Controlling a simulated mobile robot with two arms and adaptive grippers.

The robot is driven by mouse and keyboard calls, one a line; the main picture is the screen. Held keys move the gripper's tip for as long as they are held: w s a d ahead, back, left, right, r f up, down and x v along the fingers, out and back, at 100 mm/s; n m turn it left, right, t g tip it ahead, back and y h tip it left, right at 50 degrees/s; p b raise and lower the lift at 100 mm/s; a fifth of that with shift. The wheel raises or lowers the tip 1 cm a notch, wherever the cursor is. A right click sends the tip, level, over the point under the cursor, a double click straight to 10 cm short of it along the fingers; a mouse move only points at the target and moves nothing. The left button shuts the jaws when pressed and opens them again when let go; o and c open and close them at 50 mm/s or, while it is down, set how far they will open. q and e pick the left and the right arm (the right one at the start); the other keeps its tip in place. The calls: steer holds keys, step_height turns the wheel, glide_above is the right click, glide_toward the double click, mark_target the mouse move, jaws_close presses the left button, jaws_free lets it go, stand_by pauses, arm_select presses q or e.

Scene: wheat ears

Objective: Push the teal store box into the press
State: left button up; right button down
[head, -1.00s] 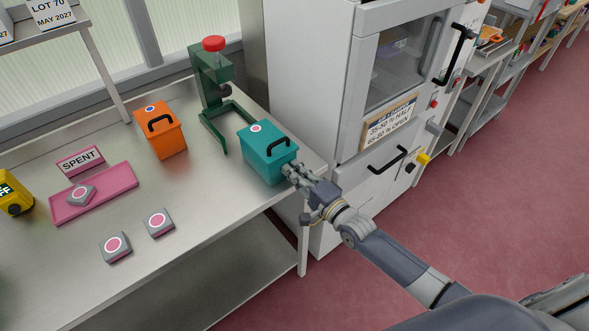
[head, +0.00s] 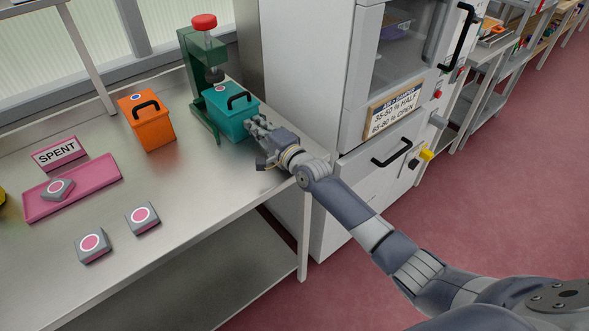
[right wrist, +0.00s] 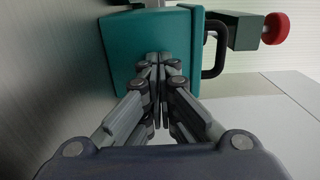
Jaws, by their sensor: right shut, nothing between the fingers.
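The teal store box (head: 230,112), with a black handle and a pink-and-white round mark on its lid, stands upright on the steel table. It sits at the green press (head: 192,62) with the red knob, partly between its base arms and under its head. My right gripper (head: 254,126) is shut and empty, with its fingertips at the near right side of the box. In the right wrist view the shut fingers (right wrist: 158,62) meet the face of the teal box (right wrist: 125,60), and the press's red knob shows at the upper right. My left gripper is not in view.
An orange box (head: 150,128) with a black handle stands left of the press. A pink tray (head: 100,178) with one grey block, a SPENT sign (head: 57,154) and two loose grey blocks (head: 142,217) lie further left. A white cabinet (head: 300,90) stands right of the table.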

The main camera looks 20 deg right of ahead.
steer(key=b+x, duration=0.2)
steer(key=x, duration=0.1)
steer(key=b+x, duration=0.2)
steer(key=shift+w+a+f, duration=0.15)
steer(key=shift+w+f, duration=0.05)
steer(key=shift+f, duration=0.05)
steer(key=shift+w+a+r+b, duration=0.2)
steer(key=shift+w+b, duration=0.15)
steer(key=shift+w, duration=0.15)
steer(key=shift+s, duration=0.1)
